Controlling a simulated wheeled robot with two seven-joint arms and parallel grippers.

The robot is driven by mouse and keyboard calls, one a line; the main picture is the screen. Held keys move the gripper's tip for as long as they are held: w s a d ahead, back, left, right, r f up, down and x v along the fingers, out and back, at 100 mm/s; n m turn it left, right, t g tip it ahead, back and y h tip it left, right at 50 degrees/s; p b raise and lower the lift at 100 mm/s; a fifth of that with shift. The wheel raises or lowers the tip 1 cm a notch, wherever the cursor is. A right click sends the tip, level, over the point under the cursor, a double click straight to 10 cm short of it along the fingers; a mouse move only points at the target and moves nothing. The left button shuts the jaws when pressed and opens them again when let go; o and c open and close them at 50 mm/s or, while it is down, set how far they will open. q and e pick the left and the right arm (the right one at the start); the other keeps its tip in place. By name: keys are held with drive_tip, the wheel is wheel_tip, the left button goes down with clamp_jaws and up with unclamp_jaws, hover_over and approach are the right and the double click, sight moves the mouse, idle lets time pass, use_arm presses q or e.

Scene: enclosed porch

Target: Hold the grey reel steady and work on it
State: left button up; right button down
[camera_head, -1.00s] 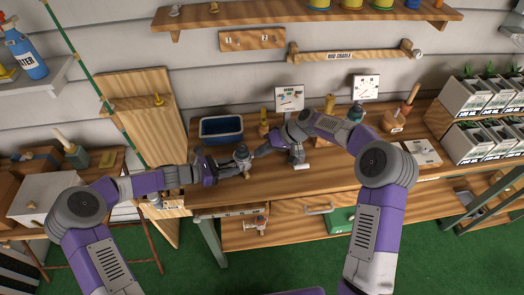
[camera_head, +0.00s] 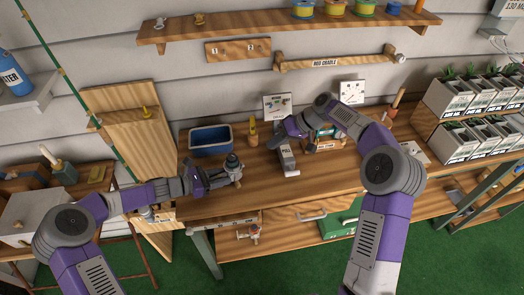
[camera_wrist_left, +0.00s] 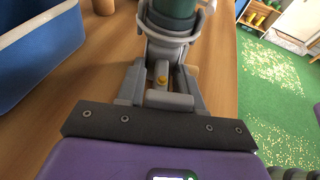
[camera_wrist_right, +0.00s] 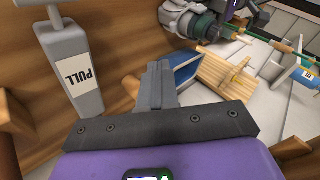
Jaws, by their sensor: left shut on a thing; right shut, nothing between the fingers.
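A grey post marked PULL (camera_head: 288,160) stands close to my right gripper. A blue tray (camera_head: 211,150) is behind the reel. Picture cards (camera_head: 277,106) stand at the back. The bench front (camera_head: 330,189) is mostly bare.

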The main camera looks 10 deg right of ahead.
sight(240, 165)
drive_tip(key=a+f+h, duration=0.1)
drive_tip(key=a+f, duration=0.2)
drive_tip(key=a+f+n+h, duration=0.1)
drive_tip(key=a+f, duration=0.1)
drive_tip(key=shift+w+f+t+h, duration=0.25)
drive_tip(key=shift+w+t+h, duration=0.05)
drive_tip(key=shift+t, duration=0.1)
drive_tip(key=shift+s+a+f, duration=0.1)
drive_tip(key=shift+s+a, duration=0.1)
drive_tip(key=shift+a, duration=0.35)
drive_tip(key=shift+s+a+f, duration=0.1)
drive_tip(key=shift+s+a, duration=0.05)
drive_tip(key=shift+a, duration=0.4)
drive_tip(key=shift+s+a+f, duration=0.1)
drive_tip(key=shift+s+a, duration=0.05)
drive_tip(key=shift+a, duration=0.4)
drive_tip(key=shift+s+a+f, duration=0.2)
drive_tip(key=shift+a+f, duration=0.2)
drive_tip(key=shift+f, duration=0.2)
drive_tip(key=shift+r, duration=0.1)
